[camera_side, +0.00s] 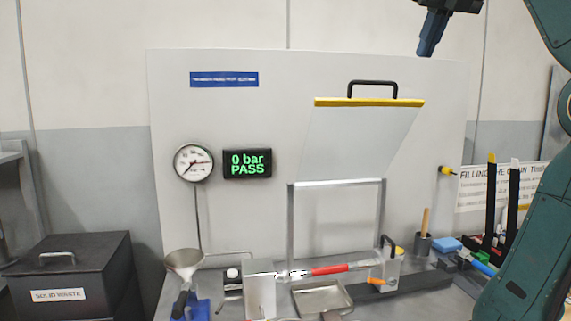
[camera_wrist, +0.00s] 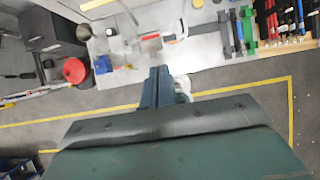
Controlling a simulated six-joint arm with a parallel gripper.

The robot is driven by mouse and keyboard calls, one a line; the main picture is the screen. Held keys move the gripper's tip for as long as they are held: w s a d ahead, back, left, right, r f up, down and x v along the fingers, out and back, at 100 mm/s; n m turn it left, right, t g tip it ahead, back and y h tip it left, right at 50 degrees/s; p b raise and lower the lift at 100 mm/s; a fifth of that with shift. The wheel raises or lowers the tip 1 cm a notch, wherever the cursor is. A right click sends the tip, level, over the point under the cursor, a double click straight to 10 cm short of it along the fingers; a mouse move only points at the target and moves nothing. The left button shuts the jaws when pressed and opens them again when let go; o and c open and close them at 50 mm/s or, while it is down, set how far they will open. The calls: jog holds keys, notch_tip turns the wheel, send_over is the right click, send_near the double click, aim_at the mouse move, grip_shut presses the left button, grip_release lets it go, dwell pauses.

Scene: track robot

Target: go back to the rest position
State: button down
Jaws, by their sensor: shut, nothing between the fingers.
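My gripper (camera_side: 428,50) is at the top right of the side view, pointing down, high above the bench and clear of everything. Its blue fingers are shut with nothing between them. In the wrist view the closed fingers (camera_wrist: 158,76) show in the middle, over the floor in front of the bench.
A clear guard with a yellow edge (camera_side: 369,102) is raised over a metal frame. A display (camera_side: 247,163) reads "0 bar PASS" beside a gauge (camera_side: 193,163). A tube with a red section (camera_side: 330,270) lies on the bench. A black waste box (camera_side: 70,262) stands left; tools (camera_side: 490,210) stand right.

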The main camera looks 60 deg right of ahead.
jog(key=shift+f, duration=0.1)
jog(key=w+a+f+m+t+y, duration=0.1)
jog(key=w+a+f+m, duration=0.2)
jog(key=f+m, duration=0.45)
jog(key=w+a+f+m+y, duration=0.1)
jog(key=w+a+f+m, duration=0.1)
jog(key=w+f+m, duration=0.5)
jog(key=s+a+f+m, duration=0.2)
jog(key=f+m, duration=0.2)
jog(key=f, duration=0.3)
jog(key=s+a+f+m+y, duration=0.1)
jog(key=f+m, duration=0.3)
jog(key=f, duration=0.4)
jog(key=s+a+f+m+y, duration=0.1)
jog(key=s+a+f+m, duration=0.2)
jog(key=f, duration=0.4)
jog(key=shift+a+f+m, duration=0.3)
jog(key=shift+a+m, duration=0.2)
jog(key=shift+m, duration=0.25)
